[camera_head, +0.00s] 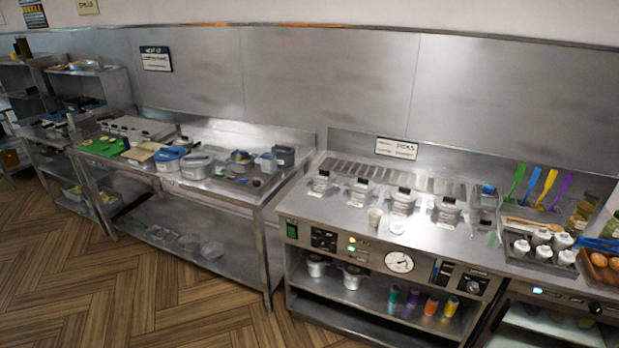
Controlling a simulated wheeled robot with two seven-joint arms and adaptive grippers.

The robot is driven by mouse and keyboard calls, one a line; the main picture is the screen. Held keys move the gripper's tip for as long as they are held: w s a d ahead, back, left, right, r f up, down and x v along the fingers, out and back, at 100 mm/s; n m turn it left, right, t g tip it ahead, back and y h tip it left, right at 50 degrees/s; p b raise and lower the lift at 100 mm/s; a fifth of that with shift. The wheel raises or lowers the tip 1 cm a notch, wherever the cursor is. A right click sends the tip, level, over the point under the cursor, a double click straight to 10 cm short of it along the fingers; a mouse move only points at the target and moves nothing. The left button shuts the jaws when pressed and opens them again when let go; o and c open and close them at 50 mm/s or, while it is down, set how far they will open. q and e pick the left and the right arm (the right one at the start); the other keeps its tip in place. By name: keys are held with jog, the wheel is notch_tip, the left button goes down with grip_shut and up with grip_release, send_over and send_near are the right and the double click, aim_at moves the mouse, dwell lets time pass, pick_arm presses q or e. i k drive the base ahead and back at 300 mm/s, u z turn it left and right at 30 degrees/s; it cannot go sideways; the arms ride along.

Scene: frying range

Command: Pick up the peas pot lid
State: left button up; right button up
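Several small lidded metal pots stand in a row on the steel frying range. They are a far-left pot (321,182), a second pot (360,190), a third pot (402,202) and a right-hand pot (447,211). Each has a dark piece at its top and a pale label in front. The labels are too small to read, so I cannot tell which is the peas pot or its lid. A small white disc (397,227) lies on the range in front of the pots. Neither of my grippers is in view.
Right are a shaker tray (516,252), coloured spatulas (546,185) and eggs (599,259). A prep table (235,199) with pans stands left. Two more pots (352,277) sit on the lower shelf. The wooden floor (120,290) is clear.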

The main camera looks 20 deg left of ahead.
aim_at(319, 176)
jog(key=u, duration=0.6)
jog(key=i, duration=0.8)
jog(key=u, duration=0.45)
jog(key=i, duration=0.85)
jog(key=z, duration=0.75)
jog(key=i, duration=0.7)
jog(key=z, duration=0.5)
